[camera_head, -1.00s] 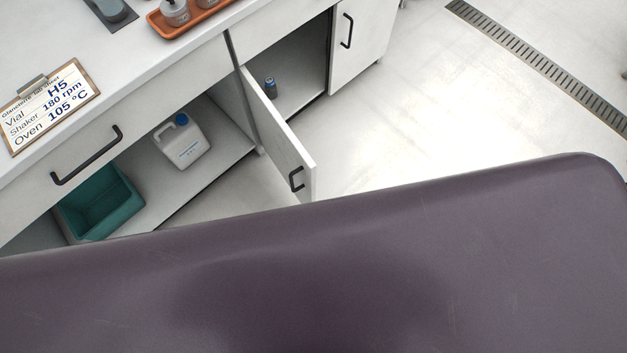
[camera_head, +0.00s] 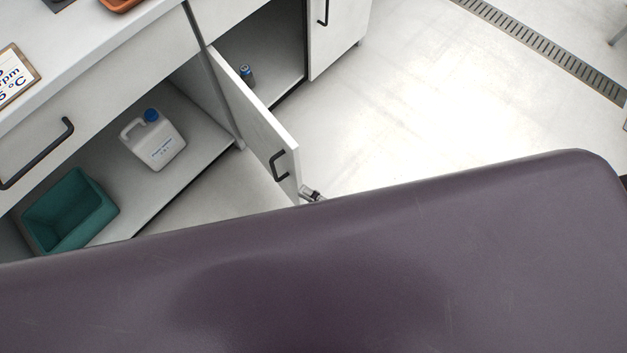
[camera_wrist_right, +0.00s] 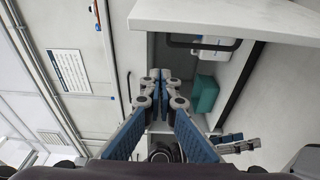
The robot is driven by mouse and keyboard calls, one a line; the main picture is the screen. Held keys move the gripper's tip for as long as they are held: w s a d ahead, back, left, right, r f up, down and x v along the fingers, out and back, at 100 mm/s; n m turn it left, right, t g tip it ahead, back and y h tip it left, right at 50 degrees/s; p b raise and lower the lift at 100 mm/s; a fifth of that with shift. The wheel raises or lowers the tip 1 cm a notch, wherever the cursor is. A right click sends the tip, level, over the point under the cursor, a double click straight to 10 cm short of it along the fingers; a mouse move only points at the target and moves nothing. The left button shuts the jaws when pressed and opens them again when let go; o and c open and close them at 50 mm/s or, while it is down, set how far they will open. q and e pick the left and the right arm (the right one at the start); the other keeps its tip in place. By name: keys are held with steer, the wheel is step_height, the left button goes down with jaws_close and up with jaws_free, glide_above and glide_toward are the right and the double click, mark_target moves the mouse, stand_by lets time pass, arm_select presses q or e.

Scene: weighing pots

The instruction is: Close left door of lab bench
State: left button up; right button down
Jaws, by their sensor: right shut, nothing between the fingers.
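The open white door (camera_head: 255,125) of the lab bench stands out from the cabinet front, with a black handle (camera_head: 279,164) near its free end. Its lower end is partly hidden by my dark body. My right gripper (camera_head: 312,194) shows as a small tip just right of the door's free edge; whether it touches cannot be told. In the right wrist view, its blue-grey fingers (camera_wrist_right: 160,76) are together and empty, in front of the bench opening. A similar blue-grey gripper part, apparently my left gripper (camera_wrist_right: 238,143), shows at lower right; its opening is unclear.
A white jug (camera_head: 153,140) and a teal bin (camera_head: 70,213) stand in the open left compartment. A small blue bottle (camera_head: 247,75) stands in the compartment behind the door. A drawer handle (camera_head: 37,154) sticks out at left. The floor (camera_head: 400,100) right of the door is clear.

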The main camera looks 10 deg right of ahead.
mark_target(297, 169)
steer(key=shift+w+a, duration=0.3)
steer(key=shift+w, duration=0.9)
steer(key=shift+w+a, duration=0.25)
steer(key=shift+w, duration=0.9)
steer(key=shift+w+a, duration=0.3)
steer(key=shift+w, duration=0.9)
